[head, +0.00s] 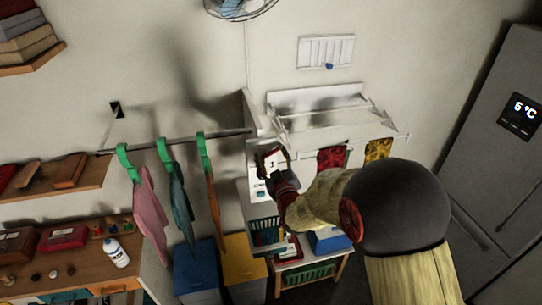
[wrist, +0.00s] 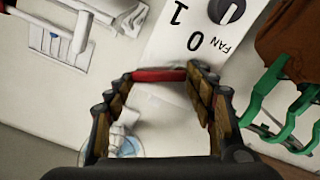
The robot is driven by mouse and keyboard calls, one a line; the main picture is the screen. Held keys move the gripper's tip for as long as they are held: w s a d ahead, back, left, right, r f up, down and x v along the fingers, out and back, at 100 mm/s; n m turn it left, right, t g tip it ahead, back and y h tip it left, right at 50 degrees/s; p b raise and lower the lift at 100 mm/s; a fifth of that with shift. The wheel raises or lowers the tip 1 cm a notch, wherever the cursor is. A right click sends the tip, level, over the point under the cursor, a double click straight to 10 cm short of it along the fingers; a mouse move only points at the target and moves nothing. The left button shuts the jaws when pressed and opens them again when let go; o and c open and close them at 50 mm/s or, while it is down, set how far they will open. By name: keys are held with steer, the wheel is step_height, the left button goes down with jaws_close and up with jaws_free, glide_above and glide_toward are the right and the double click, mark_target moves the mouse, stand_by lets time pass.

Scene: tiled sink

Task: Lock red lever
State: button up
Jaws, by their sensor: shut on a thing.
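The red lever (wrist: 160,75) shows in the wrist view as a short red bar between my fingertips, below a white panel (wrist: 165,45). The panel carries a "1", a "0", the word "FAN" and a dark round knob (wrist: 227,10). The bar lies nearer the "0" than the "1" in the picture. My gripper (wrist: 160,80) is shut on the red lever, with a finger at each end of the bar. In the head view my gripper (head: 272,172) is at the panel on the wall unit, and the lever cannot be told apart there.
Green hangers (head: 165,150) with cloths hang from a rail left of the panel; they also show in the wrist view (wrist: 265,90). A white rack (head: 320,105) is behind my arm. Blue (head: 197,270) and yellow (head: 243,265) bins stand below. A fridge (head: 505,130) is at right.

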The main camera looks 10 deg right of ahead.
steer(key=shift+f+b, duration=0.1)
steer(key=shift+b, duration=0.2)
steer(key=m+b, duration=0.1)
steer(key=b, duration=0.2)
steer(key=m+b, duration=0.1)
steer(key=b, duration=0.1)
steer(key=shift+d+f+m+b, duration=0.25)
steer(key=shift+f+m+b, duration=0.05)
steer(key=shift+m+b, duration=0.6)
steer(key=shift+b, duration=0.6)
steer(key=shift+r, duration=0.1)
steer(key=o, duration=1.1)
